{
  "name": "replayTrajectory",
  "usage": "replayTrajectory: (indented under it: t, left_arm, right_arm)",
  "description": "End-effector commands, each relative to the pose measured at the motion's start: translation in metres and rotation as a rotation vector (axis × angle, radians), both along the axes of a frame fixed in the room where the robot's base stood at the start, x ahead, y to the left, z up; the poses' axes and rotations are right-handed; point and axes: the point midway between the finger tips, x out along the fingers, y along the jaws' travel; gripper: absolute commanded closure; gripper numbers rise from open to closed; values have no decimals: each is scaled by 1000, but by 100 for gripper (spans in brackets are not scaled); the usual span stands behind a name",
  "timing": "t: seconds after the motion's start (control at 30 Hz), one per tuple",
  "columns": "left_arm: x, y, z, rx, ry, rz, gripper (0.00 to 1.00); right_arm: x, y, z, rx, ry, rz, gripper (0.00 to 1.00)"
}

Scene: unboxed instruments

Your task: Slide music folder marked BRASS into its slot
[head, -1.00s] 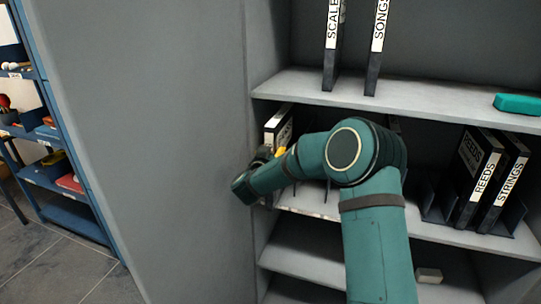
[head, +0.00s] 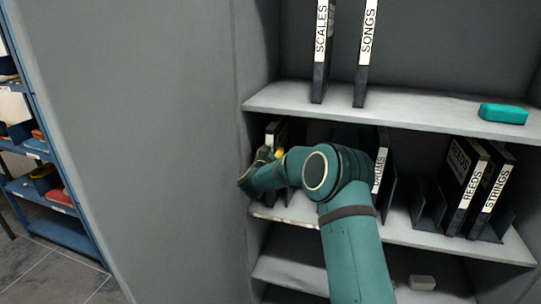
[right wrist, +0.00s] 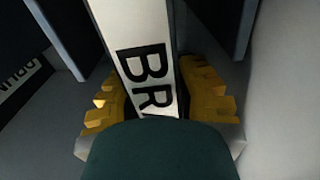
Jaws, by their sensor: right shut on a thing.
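The BRASS folder (head: 279,130) stands at the far left of the middle cabinet shelf (head: 400,228), mostly hidden behind my arm in the head view. In the right wrist view its white spine (right wrist: 140,38) shows the letters "BR", slightly tilted; the rest is covered. My right gripper (head: 262,158) is shut on the folder. Its yellow fingers sit on both sides of the spine in the wrist view (right wrist: 160,102). Dark divider plates flank the folder there. How deep the folder sits in the slot cannot be told. My left gripper is not in view.
A DRUMS folder (head: 380,172) stands right of my arm, with REEDS (head: 468,182) and STRINGS (head: 498,188) farther right. SCALES (head: 321,45) and SONGS (head: 367,45) stand on the shelf above, near a teal box (head: 503,113). The cabinet side wall is close left of my gripper.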

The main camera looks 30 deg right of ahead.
Motion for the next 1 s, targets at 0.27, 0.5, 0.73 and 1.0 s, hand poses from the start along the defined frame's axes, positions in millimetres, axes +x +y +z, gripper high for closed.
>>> replayTrajectory:
  t: [0.27,0.5,0.73,1.0]
  left_arm:
    - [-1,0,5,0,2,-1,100]
    - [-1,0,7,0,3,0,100]
    - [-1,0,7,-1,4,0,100]
    - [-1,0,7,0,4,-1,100]
  right_arm:
    - [15,-19,1,-2,-3,-2,100]
    - [23,-27,1,-3,-3,-1,100]
    - [25,-29,1,-3,-3,0,100]
    - [25,-29,0,-2,-2,0,44]
